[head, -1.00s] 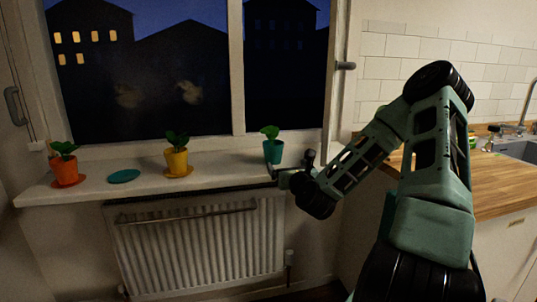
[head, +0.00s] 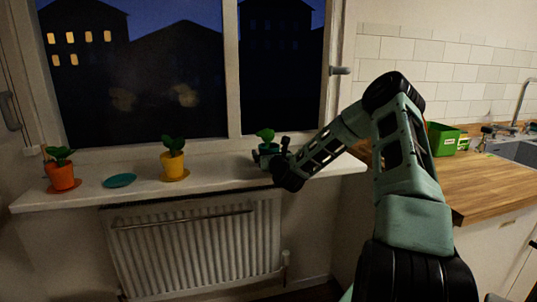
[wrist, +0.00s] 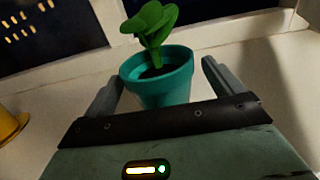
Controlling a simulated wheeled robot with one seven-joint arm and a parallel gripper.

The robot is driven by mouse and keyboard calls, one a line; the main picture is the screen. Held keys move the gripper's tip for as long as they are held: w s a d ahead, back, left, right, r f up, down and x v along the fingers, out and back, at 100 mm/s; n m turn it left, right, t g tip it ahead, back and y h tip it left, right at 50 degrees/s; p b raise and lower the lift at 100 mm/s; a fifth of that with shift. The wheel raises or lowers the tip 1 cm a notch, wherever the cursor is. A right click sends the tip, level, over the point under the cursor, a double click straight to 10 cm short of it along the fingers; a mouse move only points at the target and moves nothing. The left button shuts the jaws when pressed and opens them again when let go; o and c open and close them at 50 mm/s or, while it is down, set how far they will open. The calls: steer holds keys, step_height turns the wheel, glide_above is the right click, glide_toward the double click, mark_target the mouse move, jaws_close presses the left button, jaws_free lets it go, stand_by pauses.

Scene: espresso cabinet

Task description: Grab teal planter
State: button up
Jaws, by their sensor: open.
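The teal planter (wrist: 160,88) holds a small green plant and stands upright on the white windowsill, at its right part. In the head view the planter (head: 268,147) is partly hidden by my gripper (head: 271,157). In the wrist view my open gripper (wrist: 163,80) has one finger on each side of the planter. A gap shows beside the right finger; the left finger is close to the pot, and I cannot tell if it touches.
An empty teal saucer (head: 120,181) lies on the windowsill (head: 222,174) between a yellow planter (head: 173,164) and an orange planter (head: 61,176). The window is behind, a radiator (head: 195,238) below. A wooden counter (head: 490,185) with a green box (head: 443,139) is at right.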

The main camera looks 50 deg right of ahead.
steer(key=shift+w+d, duration=0.15)
steer(key=shift+w, duration=0.05)
steer(key=c, duration=1.2)
steer(key=shift+r, duration=0.1)
steer(key=shift+c, duration=0.4)
steer(key=shift+r, duration=0.1)
